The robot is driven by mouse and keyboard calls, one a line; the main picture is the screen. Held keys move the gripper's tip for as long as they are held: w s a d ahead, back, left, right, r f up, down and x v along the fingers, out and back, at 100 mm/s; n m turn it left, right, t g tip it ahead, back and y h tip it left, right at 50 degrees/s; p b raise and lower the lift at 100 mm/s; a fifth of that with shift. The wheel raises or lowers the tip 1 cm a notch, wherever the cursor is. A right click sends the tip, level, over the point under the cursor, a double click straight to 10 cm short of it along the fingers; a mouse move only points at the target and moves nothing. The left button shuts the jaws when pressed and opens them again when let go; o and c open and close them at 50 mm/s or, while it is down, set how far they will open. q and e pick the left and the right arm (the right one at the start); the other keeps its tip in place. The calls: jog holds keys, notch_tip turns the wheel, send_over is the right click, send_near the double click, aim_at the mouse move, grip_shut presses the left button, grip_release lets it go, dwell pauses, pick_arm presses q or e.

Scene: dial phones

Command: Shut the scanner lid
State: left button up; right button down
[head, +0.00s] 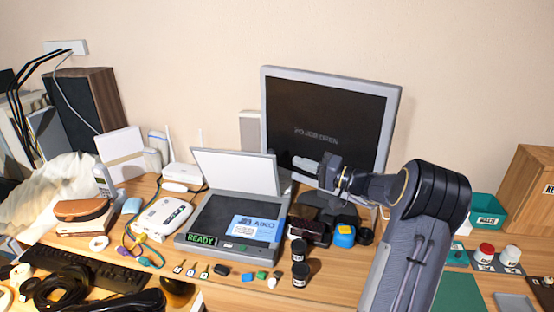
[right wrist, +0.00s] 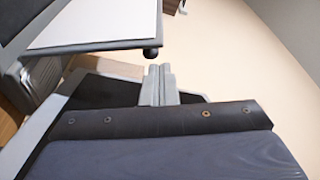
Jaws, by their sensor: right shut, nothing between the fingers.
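The scanner (head: 205,216) stands on the desk, with a blue-and-white card on its dark glass and a green READY display at its front. Its lid (head: 235,173) is open, standing up and leaning back, with its white underside facing me. In the right wrist view the lid (right wrist: 95,22) fills the upper left, with a dark round knob at its edge. My right gripper (head: 303,163) is shut and empty, just right of the lid's upper right edge, in front of the monitor. Its closed fingers (right wrist: 158,84) show below the lid edge, apparently apart from it. My left gripper is out of view.
A monitor (head: 325,120) stands behind the gripper.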

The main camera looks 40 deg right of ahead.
jog(key=w+t+p, duration=0.1)
jog(key=w+p, duration=0.1)
jog(key=w, duration=0.7)
jog(key=shift+a+r+h, duration=0.2)
jog(key=shift+r+h, duration=0.15)
jog(key=shift+h, duration=0.05)
jog(key=shift+w, duration=0.1)
jog(key=s+a+f+n+y+b, duration=0.3)
jog(key=s+a+f+n+b, duration=0.4)
jog(key=b, duration=2.4)
jog(key=shift+s+a+f+b, duration=0.25)
jog(key=shift+s+a, duration=0.2)
jog(key=shift+a, duration=0.9)
